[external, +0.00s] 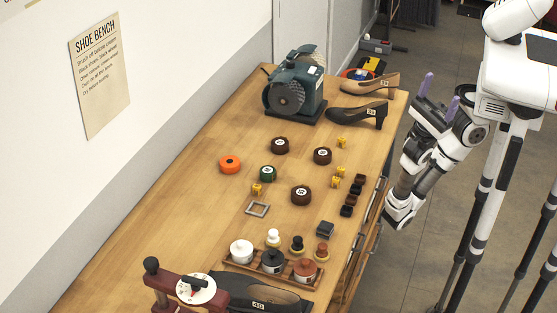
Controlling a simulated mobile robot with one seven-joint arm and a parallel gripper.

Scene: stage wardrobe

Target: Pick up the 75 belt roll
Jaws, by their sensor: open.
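Several coiled rolls lie on the wooden bench. Three are dark brown with pale round labels: a back one (280,145), a right one (322,156) and a front one (301,194). The label numbers are too small to read, so I cannot tell which is the 75 belt roll. My gripper (439,96), with purple fingers pointing up, is open and empty. It is off the bench's right side, well apart from the rolls.
On the bench (170,230), a grinder-like machine (296,86) and two shoes (360,114) stand at the back. Small yellow pieces (257,189) and dark blocks (349,205) lie near the rolls. A tray of jars (240,265) and a clamp (170,285) are in front.

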